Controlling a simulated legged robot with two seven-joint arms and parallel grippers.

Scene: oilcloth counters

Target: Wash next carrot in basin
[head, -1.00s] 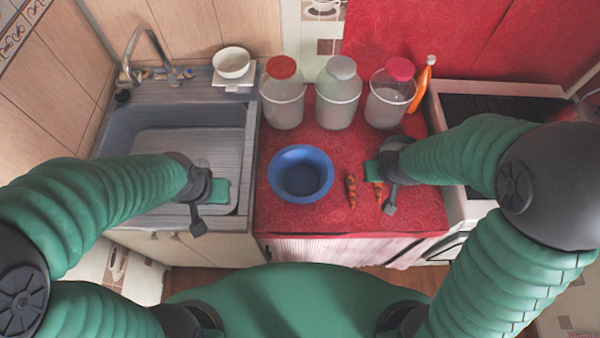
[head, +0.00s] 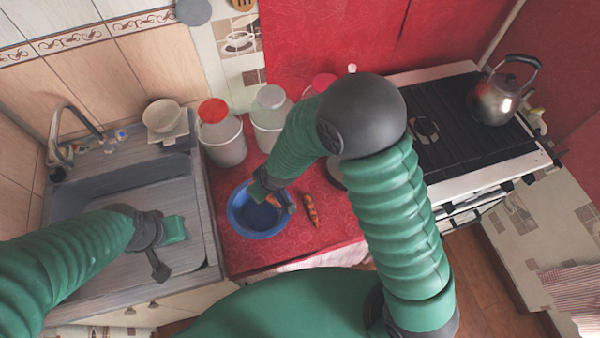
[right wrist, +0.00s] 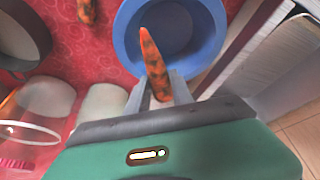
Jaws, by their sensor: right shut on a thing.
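The blue basin (head: 240,225) stands on the red counter, right of the sink. My right gripper (head: 273,201) is over the basin, shut on an orange carrot. In the right wrist view the held carrot (right wrist: 153,62) has dark patches, and its tip points over the basin (right wrist: 212,45). Whether it touches anything inside is unclear. A second carrot (head: 310,208) lies on the counter right of the basin; it also shows in the right wrist view (right wrist: 86,10). My left gripper (head: 168,248) hangs over the sink with nothing visible in it; its jaw opening is unclear.
The grey sink (head: 95,255) with its tap (head: 85,122) is at left. Lidded jars (head: 222,140) (head: 269,118) stand behind the basin. A white bowl (head: 162,115) sits behind the sink. A stove (head: 455,125) with a kettle (head: 495,98) is at right.

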